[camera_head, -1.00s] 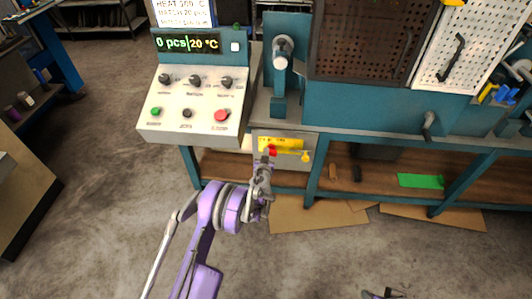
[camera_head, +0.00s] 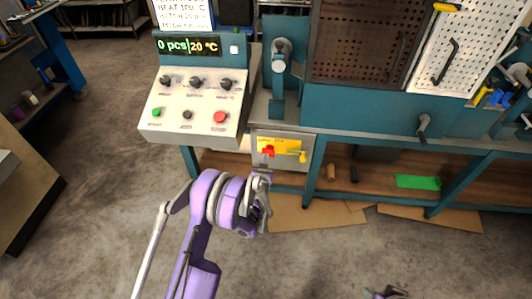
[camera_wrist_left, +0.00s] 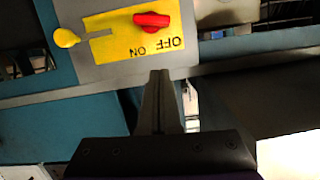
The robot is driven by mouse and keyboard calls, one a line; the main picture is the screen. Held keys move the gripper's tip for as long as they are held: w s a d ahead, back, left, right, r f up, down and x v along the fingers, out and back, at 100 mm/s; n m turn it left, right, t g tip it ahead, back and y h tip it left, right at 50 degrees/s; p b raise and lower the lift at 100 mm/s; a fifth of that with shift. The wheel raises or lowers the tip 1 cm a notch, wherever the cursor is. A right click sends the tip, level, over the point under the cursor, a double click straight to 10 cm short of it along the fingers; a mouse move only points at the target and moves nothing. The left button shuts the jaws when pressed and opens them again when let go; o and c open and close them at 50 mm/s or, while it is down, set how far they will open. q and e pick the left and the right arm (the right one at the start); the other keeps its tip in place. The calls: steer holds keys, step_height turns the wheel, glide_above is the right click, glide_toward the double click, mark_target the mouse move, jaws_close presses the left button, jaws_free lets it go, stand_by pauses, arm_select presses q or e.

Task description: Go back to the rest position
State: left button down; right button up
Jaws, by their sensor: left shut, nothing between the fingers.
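My left gripper (camera_head: 264,180) is shut and empty, in front of and just below the switch box (camera_head: 288,165) on the machine's front. The box carries a yellow plate with a red knob (camera_head: 268,151) and a yellow lever (camera_head: 303,156). In the left wrist view the shut fingers (camera_wrist_left: 160,80) point toward the plate, with the red knob (camera_wrist_left: 152,20) just beyond their tips. Lettering reading ON and OFF shows upside down there. A small part of my right gripper (camera_head: 388,294) shows at the bottom edge; its jaws are not clear.
A control panel (camera_head: 190,130) with knobs and buttons stands at the left of the teal bench (camera_head: 400,112). A wooden lower shelf (camera_head: 375,182) holds a green piece (camera_head: 418,182). Flat cardboard (camera_head: 300,215) lies on the floor. Open grey floor lies in front.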

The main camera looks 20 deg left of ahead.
arm_select(q)
steer(key=shift+s+d+r, duration=0.2)
steer(key=shift+s, duration=0.4)
